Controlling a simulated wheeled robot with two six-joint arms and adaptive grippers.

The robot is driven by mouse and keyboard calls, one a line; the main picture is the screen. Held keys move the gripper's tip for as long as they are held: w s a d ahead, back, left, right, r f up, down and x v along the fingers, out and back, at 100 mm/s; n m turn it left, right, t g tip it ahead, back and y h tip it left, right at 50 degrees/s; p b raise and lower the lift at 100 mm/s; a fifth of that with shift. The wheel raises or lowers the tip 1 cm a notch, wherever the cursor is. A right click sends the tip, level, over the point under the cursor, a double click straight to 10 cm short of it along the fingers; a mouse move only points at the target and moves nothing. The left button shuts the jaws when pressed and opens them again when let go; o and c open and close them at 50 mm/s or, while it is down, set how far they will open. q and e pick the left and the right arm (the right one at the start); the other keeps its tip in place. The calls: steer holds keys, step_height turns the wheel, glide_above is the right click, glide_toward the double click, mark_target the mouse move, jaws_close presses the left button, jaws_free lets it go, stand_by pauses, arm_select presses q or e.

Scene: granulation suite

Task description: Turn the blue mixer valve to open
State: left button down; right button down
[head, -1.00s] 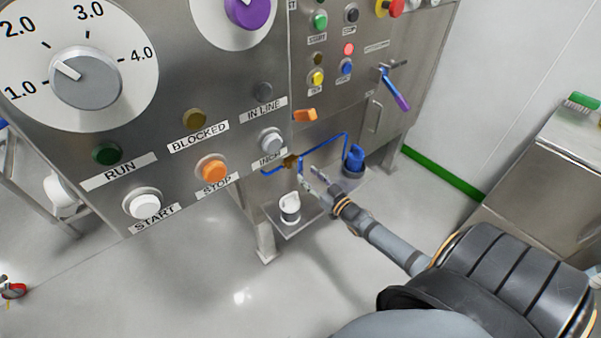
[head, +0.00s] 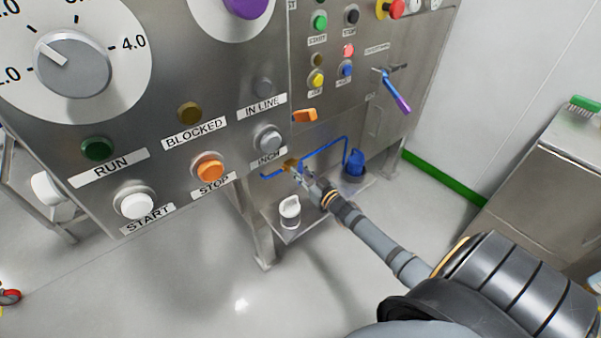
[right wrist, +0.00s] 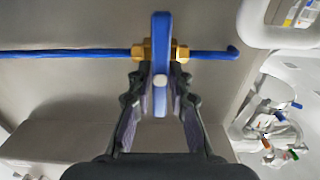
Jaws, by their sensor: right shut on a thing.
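The blue mixer valve sits on a thin blue pipe (right wrist: 70,53) at the bottom of the steel panel. Its brass body (head: 291,165) shows in the head view, with my gripper partly covering it. In the right wrist view the blue handle (right wrist: 161,40) is a flat bar standing across the pipe, between brass nuts (right wrist: 138,52). My right gripper (head: 299,172) is shut on this handle, with one finger on each side, as the right wrist view (right wrist: 160,92) shows. My left gripper is not in view.
The panel above carries a large dial (head: 72,62), an orange stop button (head: 209,169) and a white start button (head: 137,205). A white-topped part (head: 289,208) stands on a low shelf below the valve. A blue fitting (head: 355,162) is to the right.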

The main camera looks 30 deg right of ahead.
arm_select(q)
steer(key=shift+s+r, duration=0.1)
arm_select(e)
steer(key=shift+n, duration=0.3)
steer(key=shift+n+p, duration=0.3)
steer(key=shift+n, duration=0.2)
steer(key=shift+a+n, duration=0.1)
steer(key=shift+n, duration=0.7)
steer(key=shift+n+p, duration=0.35)
steer(key=shift+n, duration=0.15)
steer(key=n, duration=0.4)
steer(key=shift+a+f+p, duration=0.15)
steer(key=shift+a+p, duration=0.05)
steer(key=shift+p, duration=0.1)
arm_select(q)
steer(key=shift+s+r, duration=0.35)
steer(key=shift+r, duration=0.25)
arm_select(e)
steer(key=n, duration=0.9)
steer(key=shift+s+a+f+n, duration=0.1)
steer(key=shift+a+f+n, duration=0.05)
steer(key=shift+f+n, duration=0.2)
